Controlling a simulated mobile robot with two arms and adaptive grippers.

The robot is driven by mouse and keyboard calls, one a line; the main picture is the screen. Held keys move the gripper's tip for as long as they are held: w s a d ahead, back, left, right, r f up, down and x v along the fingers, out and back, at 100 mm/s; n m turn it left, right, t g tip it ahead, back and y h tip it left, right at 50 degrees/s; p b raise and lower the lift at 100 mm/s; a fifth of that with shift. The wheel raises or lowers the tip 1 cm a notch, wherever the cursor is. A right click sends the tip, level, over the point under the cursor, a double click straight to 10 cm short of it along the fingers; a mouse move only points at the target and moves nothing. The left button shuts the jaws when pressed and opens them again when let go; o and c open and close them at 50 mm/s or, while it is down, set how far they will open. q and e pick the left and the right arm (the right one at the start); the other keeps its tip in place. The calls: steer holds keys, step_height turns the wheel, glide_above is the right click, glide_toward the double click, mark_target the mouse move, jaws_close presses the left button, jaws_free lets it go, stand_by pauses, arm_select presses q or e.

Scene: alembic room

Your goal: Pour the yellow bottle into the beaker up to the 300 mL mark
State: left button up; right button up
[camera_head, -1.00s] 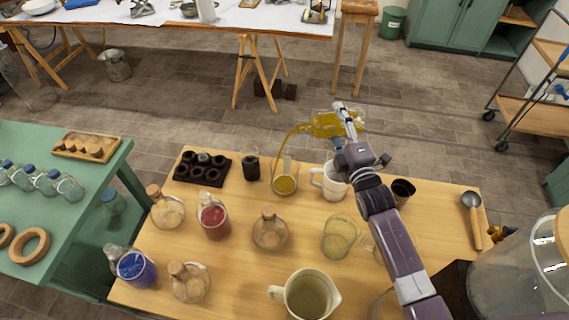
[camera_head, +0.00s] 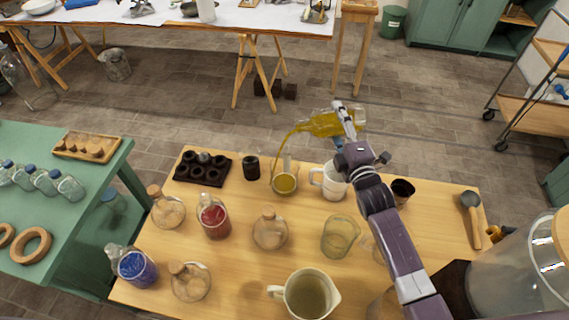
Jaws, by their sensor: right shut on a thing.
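My right gripper (camera_head: 347,122) is shut on the yellow bottle (camera_head: 322,125) and holds it tilted above the far edge of the wooden table. The bottle's mouth points left and down. A yellow stream (camera_head: 282,151) runs from it into the clear beaker (camera_head: 284,182), which stands upright on the table. Yellow liquid shows in the beaker. Its marks are too small to read. My left gripper is not in view.
Beside the beaker stand a white mug (camera_head: 333,182) on the right and a small dark jar (camera_head: 251,167) on the left. A dark holder (camera_head: 203,170), several flasks, an empty glass (camera_head: 340,237) and a cream jug (camera_head: 307,294) also occupy the wooden table (camera_head: 235,262).

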steer(key=shift+a+r+n+p, duration=0.15)
steer(key=shift+r+n+p, duration=0.45)
steer(key=shift+r+n, duration=0.3)
stand_by(2.6)
steer(key=shift+f+m+b, duration=0.65)
steer(key=shift+f+m, duration=0.25)
steer(key=shift+d+f+m, duration=0.2)
steer(key=shift+f+m, duration=0.2)
steer(key=shift+a+f+m+b, duration=0.1)
steer(key=shift+f+m+b, duration=0.9)
steer(key=shift+f+m, duration=0.3)
steer(key=s+a+f+m+b, duration=0.1)
steer(key=a+f+m, duration=0.2)
steer(key=m, duration=1.1)
steer(key=shift+a+f+m, duration=0.4)
steer(key=shift+a, duration=0.45)
